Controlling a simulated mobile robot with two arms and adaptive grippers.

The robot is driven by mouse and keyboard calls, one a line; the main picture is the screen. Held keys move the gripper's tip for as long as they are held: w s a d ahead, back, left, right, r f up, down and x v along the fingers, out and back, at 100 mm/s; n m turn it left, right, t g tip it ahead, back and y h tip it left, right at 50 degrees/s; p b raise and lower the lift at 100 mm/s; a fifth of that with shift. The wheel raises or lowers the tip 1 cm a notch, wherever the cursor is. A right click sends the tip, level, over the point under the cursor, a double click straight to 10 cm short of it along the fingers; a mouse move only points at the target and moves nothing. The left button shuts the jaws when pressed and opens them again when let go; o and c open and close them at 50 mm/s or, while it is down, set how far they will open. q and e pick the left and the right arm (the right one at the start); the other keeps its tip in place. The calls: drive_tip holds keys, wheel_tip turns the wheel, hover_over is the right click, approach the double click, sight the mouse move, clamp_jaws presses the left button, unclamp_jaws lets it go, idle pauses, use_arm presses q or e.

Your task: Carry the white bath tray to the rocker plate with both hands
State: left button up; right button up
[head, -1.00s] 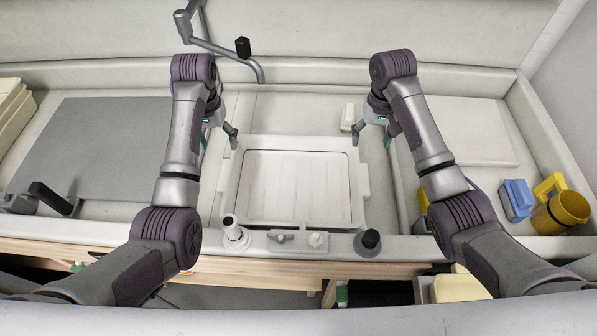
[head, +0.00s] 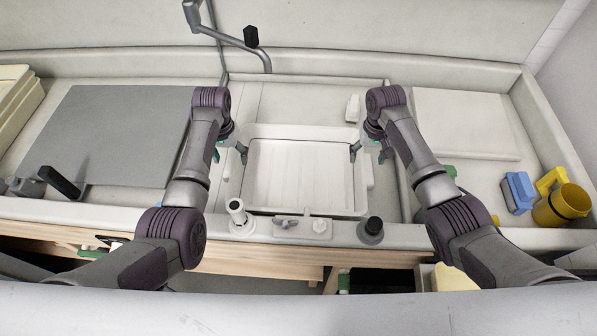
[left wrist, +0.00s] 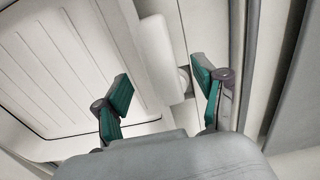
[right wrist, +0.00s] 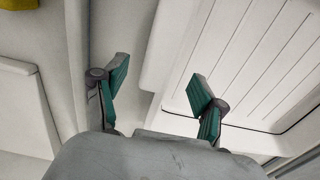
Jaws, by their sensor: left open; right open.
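The white bath tray (head: 300,175), rectangular with a ribbed floor, lies empty in the middle of the sink. It fills the left part of the left wrist view (left wrist: 60,65) and the right part of the right wrist view (right wrist: 240,60). My left gripper (head: 230,156) is open above the tray's left side. In its wrist view, the tray's side wall and lug (left wrist: 157,50) run between the fingers. My right gripper (head: 369,153) is open above the right side, its fingers either side of the tray's edge. Contact cannot be told. I cannot tell which flat plate is the rocker plate.
A flat grey plate (head: 120,130) lies left, by a black-handled lever (head: 60,182). A white slab (head: 465,125), blue item (head: 517,192) and yellow jug (head: 562,205) are right. Fittings (head: 300,227) line the front ledge; a bent pipe (head: 235,40) stands behind.

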use_arm(q)
drive_tip(key=shift+w+f, duration=0.1)
drive_tip(key=shift+f, duration=1.25)
use_arm(e)
drive_tip(key=shift+f, duration=1.35)
use_arm(q)
clamp_jaws()
use_arm(e)
clamp_jaws()
drive_tip(key=shift+w, duration=0.1)
